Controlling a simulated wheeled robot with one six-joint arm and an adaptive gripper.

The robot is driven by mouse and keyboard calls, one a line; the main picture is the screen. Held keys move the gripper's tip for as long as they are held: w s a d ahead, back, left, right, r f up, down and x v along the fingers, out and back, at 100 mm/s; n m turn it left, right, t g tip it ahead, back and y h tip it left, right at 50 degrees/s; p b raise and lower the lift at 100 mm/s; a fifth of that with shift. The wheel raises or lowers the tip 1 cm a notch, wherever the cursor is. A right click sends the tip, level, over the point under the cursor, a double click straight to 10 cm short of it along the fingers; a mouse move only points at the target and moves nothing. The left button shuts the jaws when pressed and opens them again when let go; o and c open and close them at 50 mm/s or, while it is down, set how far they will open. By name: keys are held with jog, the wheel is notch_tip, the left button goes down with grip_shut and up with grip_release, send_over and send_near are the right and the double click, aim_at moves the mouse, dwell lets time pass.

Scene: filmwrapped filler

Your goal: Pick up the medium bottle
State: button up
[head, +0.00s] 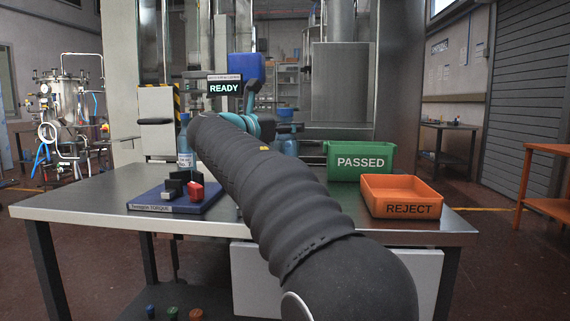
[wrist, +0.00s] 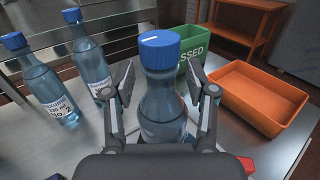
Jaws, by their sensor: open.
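A clear bluish bottle with a blue cap (wrist: 159,50) stands upright between the fingers of my gripper (wrist: 168,88) in the wrist view. The gripper is open, with a finger on each side of the bottle; its lower part is hidden by the gripper body. Two more blue-capped bottles stand to the left: a near one (wrist: 45,85) with a label reading No 2, and one behind it (wrist: 91,58). In the head view a bottle (head: 185,145) shows left of my arm and another (head: 288,142) right of it. Which bottle is medium is not clear.
A green PASSED bin (head: 358,162) and an orange REJECT tray (head: 402,196) stand at the right of the metal table (head: 90,200). A blue board (head: 150,199) with black and red pieces lies at the left. A READY sign (head: 224,87) hangs behind.

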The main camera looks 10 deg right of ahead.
grip_shut()
jog(key=shift+r, duration=0.15)
